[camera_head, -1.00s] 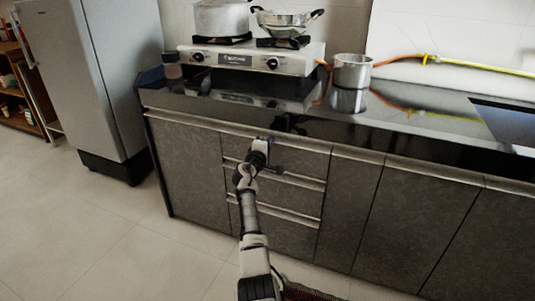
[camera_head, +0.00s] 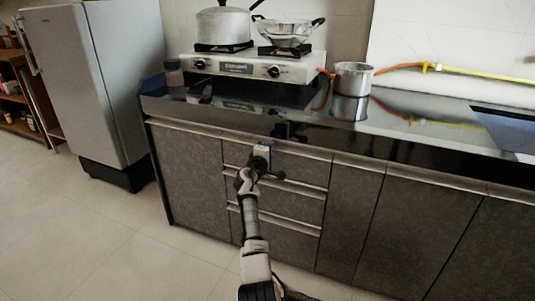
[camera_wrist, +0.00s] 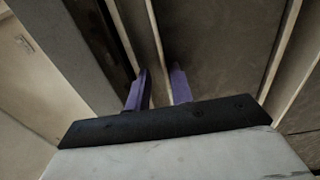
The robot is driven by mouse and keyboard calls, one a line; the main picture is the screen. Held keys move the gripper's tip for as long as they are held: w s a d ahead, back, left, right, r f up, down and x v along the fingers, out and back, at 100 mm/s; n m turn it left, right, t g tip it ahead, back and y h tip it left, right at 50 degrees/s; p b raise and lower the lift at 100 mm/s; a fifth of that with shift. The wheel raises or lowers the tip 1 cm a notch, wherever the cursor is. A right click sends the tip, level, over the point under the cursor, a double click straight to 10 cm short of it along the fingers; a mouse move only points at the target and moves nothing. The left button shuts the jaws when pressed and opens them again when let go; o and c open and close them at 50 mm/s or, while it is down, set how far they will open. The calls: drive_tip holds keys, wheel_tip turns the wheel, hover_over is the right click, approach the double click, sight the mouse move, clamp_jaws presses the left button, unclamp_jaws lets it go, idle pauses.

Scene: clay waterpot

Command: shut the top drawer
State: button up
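The top drawer (camera_head: 308,168) is the uppermost of a stack of grey-brown drawers with pale handle strips, under the dark counter. Its front looks about flush with the cabinet; a small gap cannot be ruled out. My gripper (camera_head: 263,150) is at the upper edge of this drawer, left of its middle. In the wrist view, my gripper (camera_wrist: 161,88) has its two purple fingers apart, with a pale strip running between them. The drawer front (camera_wrist: 215,45) lies to the right of the fingers. Whether the fingers touch it cannot be told.
The dark counter (camera_head: 405,150) overhangs just above my gripper. A stove (camera_head: 250,65) with two pots and a separate steel pot (camera_head: 353,78) stand on it. A fridge (camera_head: 110,80) is at the left. The floor (camera_head: 120,245) at the front left is clear.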

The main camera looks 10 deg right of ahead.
drive_tip(key=shift+s+f, duration=0.2)
drive_tip(key=shift+f, duration=0.3)
drive_tip(key=r+p+v, duration=0.1)
drive_tip(key=p+v, duration=0.1)
drive_tip(key=v, duration=1.1)
drive_tip(key=shift+s+a, duration=0.15)
drive_tip(key=shift+a, duration=0.05)
